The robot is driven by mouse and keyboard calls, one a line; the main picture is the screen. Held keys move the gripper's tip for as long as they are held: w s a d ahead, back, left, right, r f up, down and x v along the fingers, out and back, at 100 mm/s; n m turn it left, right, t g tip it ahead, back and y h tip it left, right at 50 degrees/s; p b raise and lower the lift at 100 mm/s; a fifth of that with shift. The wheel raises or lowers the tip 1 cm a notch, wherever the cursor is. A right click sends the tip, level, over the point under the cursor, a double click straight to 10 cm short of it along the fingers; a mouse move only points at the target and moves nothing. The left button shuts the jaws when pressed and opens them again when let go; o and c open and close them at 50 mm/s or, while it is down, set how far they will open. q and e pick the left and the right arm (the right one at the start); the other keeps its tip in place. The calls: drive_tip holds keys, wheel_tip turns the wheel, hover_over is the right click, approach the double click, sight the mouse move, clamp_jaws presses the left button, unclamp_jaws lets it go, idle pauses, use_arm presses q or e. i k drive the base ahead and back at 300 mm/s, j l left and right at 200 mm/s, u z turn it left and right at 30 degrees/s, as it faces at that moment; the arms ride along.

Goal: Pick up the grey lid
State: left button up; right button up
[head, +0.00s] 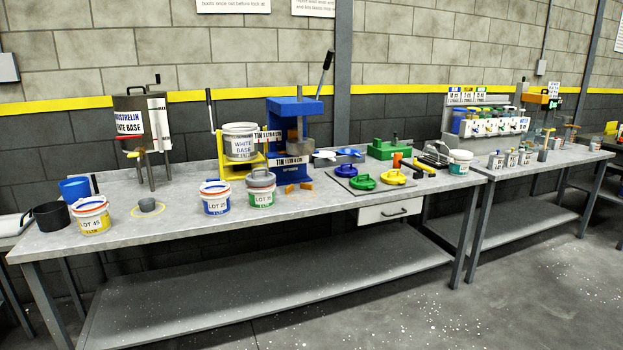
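A grey lid-like piece (261,178) sits on top of the pail with a green label (262,198), near the front middle of the long bench. A small grey round piece (147,205) stands inside a yellow ring marked on the bench at the left; I cannot tell whether it is a lid or a cup. Yellow lid-like pieces (393,177), a green one (363,182) and blue ones (345,171) lie on and beside a dark mat right of the press. Neither of my grippers is in view.
A pail with a yellow label (93,217) and one with a blue label (215,199) stand along the bench front. A black pot (51,216) and blue cup (75,189) are at left. A tank (143,130) and blue press (293,140) stand behind. The floor in front is clear.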

sight(258, 179)
drive_tip(key=i+z, duration=0.1)
drive_tip(key=z, duration=0.3)
drive_tip(key=j+z, duration=0.15)
drive_tip(key=z, duration=0.2)
drive_tip(key=i+j+z, duration=0.1)
drive_tip(key=z, duration=0.3)
drive_tip(key=i+j+z, duration=0.1)
drive_tip(key=j+z, duration=0.2)
drive_tip(key=i+j+z, duration=0.1)
drive_tip(key=j+z, duration=0.6)
drive_tip(key=j, duration=0.4)
drive_tip(key=j+z, duration=0.15)
drive_tip(key=j, duration=0.65)
